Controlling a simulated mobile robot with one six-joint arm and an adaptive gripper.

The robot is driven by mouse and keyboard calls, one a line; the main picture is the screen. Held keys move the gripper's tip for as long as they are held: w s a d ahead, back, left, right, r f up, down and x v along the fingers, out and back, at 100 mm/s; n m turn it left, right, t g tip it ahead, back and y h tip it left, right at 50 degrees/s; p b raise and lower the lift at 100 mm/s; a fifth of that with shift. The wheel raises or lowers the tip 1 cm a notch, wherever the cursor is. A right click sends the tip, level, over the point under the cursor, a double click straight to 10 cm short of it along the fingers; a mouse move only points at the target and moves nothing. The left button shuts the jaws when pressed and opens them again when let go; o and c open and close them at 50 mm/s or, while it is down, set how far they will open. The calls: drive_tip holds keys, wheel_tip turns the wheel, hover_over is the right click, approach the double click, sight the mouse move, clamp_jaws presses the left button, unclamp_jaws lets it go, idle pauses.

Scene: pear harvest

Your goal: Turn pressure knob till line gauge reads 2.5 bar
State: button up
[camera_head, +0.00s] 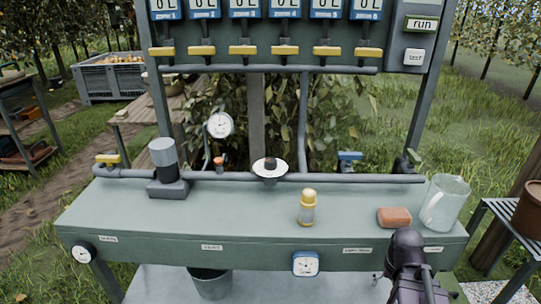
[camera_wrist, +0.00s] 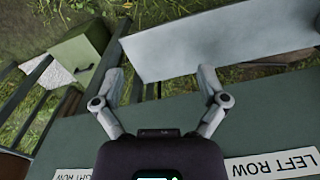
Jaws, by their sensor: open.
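A round white gauge (camera_head: 219,125) stands on a bent pipe above the bench's back pipe; its reading is too small to make out. A dark knob (camera_head: 270,163) on a white disc sits on the back pipe at the bench's middle. A small orange-topped fitting (camera_head: 219,161) is below the gauge. I cannot tell for sure which is the pressure knob. In the wrist view my gripper (camera_wrist: 160,78) is open and empty, its fingers spread past the bench's front edge. In the head view my dark arm is at the lower right, far from the knob and gauge.
The bench (camera_head: 240,215) holds a grey-topped cylinder (camera_head: 164,165), a yellow-capped bottle (camera_head: 307,208), a reddish block (camera_head: 394,218) and a clear jug (camera_head: 443,203). A blue-framed dial (camera_head: 306,264) and a black-rimmed dial (camera_head: 83,253) are on its front. Yellow-handled valves hang above.

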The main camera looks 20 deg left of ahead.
wheel_tip(320, 180, up, 24)
drive_tip(key=w+r+p, duration=0.1)
drive_tip(key=w+p, duration=0.1)
drive_tip(key=p, duration=2.1)
wheel_tip(320, 180, up, 13)
drive_tip(key=n+p, duration=1.4)
drive_tip(key=n, duration=1.1)
hover_over(270, 160)
drive_tip(key=shift+f+b, duration=0.2)
drive_tip(key=shift+b, duration=0.1)
wheel_tip(270, 160, down, 14)
drive_tip(key=b, duration=1.3)
drive_tip(key=shift+r, duration=0.25)
